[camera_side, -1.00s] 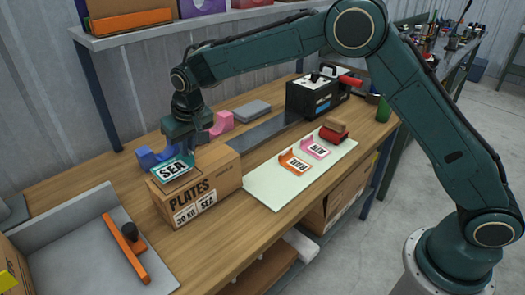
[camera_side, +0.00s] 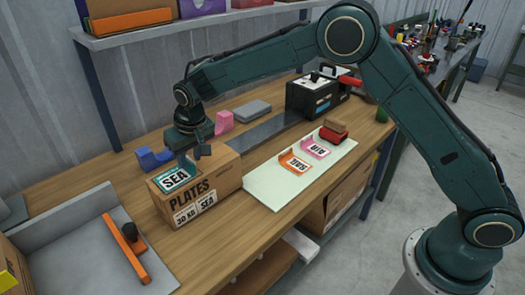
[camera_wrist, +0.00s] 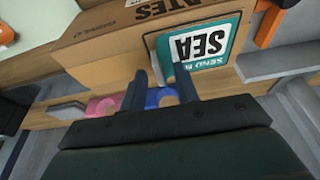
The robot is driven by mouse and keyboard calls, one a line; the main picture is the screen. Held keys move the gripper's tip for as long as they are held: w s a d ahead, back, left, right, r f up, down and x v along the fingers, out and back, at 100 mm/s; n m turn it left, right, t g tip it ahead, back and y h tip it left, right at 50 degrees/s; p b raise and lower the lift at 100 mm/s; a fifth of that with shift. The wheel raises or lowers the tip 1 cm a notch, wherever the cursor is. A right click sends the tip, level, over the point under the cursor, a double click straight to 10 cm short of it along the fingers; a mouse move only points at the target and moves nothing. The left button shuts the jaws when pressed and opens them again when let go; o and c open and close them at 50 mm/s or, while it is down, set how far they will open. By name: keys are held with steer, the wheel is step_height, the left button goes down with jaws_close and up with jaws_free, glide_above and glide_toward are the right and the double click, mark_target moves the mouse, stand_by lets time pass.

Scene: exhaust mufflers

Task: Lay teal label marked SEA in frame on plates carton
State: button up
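The teal label marked SEA (camera_side: 175,179) lies on the top of the plates carton (camera_side: 185,208), near its left end. The label also shows in the wrist view (camera_wrist: 205,46), seemingly flat on the carton top (camera_wrist: 110,40). My gripper (camera_side: 192,165) is just above the label's back edge. In the wrist view its two fingers (camera_wrist: 160,88) stand apart, with a gap between them at the label's edge.
Blue (camera_side: 153,158) and pink (camera_side: 223,122) holders stand behind the carton.

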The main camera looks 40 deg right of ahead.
steer(key=shift+r, duration=0.1)
steer(key=v, duration=1.2)
stand_by(0.5)
steer(key=s+d+r+t, duration=0.1)
steer(key=s+d+r, duration=0.4)
steer(key=s+d, duration=0.25)
steer(key=s+d+r, duration=0.5)
steer(key=s+d, duration=0.1)
steer(key=s, duration=0.3)
steer(key=s+d+f, duration=0.2)
steer(key=s+d, duration=0.1)
steer(key=s, duration=0.7)
steer(key=s+d+f+t, duration=0.1)
steer(key=s+d+f, duration=0.1)
steer(key=s, duration=0.8)
steer(key=shift+d, duration=0.45)
